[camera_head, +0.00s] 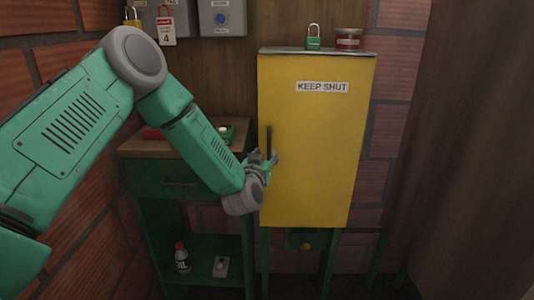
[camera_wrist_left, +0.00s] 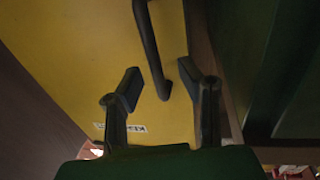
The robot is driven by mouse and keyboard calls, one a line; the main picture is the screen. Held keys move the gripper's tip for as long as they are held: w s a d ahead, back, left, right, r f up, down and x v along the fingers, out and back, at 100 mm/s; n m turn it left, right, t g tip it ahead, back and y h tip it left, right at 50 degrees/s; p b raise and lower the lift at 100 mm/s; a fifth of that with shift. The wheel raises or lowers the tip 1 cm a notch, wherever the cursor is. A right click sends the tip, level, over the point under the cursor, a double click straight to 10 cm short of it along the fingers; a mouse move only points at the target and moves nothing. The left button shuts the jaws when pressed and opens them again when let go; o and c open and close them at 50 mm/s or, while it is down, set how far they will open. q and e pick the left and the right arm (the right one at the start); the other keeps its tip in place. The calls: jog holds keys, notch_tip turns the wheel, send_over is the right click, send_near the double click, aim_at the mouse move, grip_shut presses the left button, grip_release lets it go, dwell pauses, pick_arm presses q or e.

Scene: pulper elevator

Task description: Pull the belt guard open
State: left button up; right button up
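The belt guard (camera_head: 312,140) is a yellow, upright box front with a "KEEP SHUT" label near its top, and it looks closed. Its dark vertical bar handle (camera_head: 269,140) is on its left edge. My left gripper (camera_head: 265,158) is at the lower part of the handle. In the left wrist view, the two dark fingers of this gripper (camera_wrist_left: 160,82) are spread apart. The lower end of the handle (camera_wrist_left: 152,45) shows in the gap between them; I cannot tell whether either finger touches it. My right gripper is out of view.
A green padlock (camera_head: 313,38) and a red tin (camera_head: 348,39) stand on top of the guard. A green workbench with a wooden top (camera_head: 150,147) is at left, holding small items. A bottle (camera_head: 182,260) sits on its shelf. A brown panel (camera_head: 460,130) stands at right.

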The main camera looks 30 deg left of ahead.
aim_at(269, 151)
pick_arm(q)
jog(key=x, duration=0.3)
jog(key=shift+w+d+r, duration=0.15)
jog(key=shift+w+d, duration=0.05)
jog(key=shift+d, duration=0.1)
jog(key=shift+w+a, duration=0.15)
jog(key=shift+w, duration=0.1)
jog(key=shift+a, duration=0.1)
jog(key=shift+a, duration=0.1)
grip_shut()
jog(key=shift+d, duration=0.2)
